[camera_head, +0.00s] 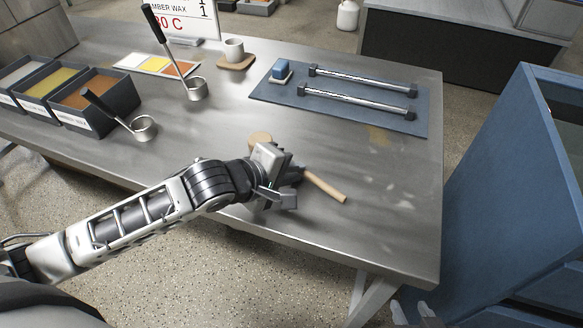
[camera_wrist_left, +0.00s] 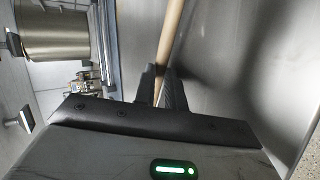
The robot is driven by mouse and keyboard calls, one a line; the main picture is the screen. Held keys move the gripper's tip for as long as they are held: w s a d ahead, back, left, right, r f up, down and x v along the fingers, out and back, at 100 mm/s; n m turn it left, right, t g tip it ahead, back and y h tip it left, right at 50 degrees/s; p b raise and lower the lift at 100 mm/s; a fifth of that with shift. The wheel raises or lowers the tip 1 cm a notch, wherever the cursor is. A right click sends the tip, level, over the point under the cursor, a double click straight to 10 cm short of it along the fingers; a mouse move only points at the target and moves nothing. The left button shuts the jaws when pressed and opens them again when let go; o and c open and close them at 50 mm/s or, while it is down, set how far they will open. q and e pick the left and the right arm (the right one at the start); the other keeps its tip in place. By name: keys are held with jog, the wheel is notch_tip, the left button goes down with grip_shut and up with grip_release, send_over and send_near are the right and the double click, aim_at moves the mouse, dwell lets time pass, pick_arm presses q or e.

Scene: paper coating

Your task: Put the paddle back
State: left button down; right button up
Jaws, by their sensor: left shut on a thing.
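The paddle is a pale wooden stick (camera_head: 326,186) just above or on the steel table near its front edge; I cannot tell if it touches. A tan rounded wooden end (camera_head: 260,138) shows on the other side of my left gripper (camera_head: 287,184). The gripper covers the middle of the paddle. In the left wrist view the wooden stick (camera_wrist_left: 171,35) runs between the two dark fingers (camera_wrist_left: 161,88), which are shut on it. A pale grey shape at the bottom right edge of the head view looks like part of my right gripper (camera_head: 416,313); its jaws are not clear.
The steel table (camera_head: 220,140) is bare around the gripper. A blue mat (camera_head: 350,118) holds two metal rods and a blue block. Ladles (camera_head: 196,88), a cup (camera_head: 234,50) and bins (camera_head: 98,98) stand left and behind. A blue cabinet (camera_head: 500,180) is at right.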

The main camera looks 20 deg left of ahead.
pick_arm(q)
jog(key=c, duration=1.4)
grip_release()
jog(key=shift+c, duration=0.2)
jog(key=shift+s+f, duration=0.1)
jog(key=shift+f, duration=0.2)
jog(key=r+p+v, duration=0.1)
jog(key=p+v, duration=0.1)
jog(key=v, duration=1.1)
jog(key=shift+w+d+r, duration=0.2)
jog(key=shift+w+d, duration=0.1)
jog(key=shift+w, duration=0.15)
